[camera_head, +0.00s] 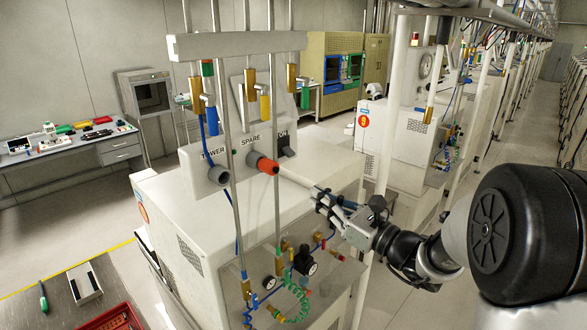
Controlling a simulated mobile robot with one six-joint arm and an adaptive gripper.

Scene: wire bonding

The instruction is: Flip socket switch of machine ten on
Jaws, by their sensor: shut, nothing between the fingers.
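A white machine (170,205) stands in front of me with a slanted panel on top. The panel reads POWER, SPARE and what looks like ON. A black switch (286,143) is at the panel's right end. My gripper (324,200) is shut and empty, right of and below the panel, apart from the switch.
Vertical pipes with brass valves (196,90) and a horizontal bar (235,44) stand before the panel. Gauges and coiled hoses (295,300) hang below. A workbench (70,150) is at the left, a red crate (115,319) at lower left. More machines line the right.

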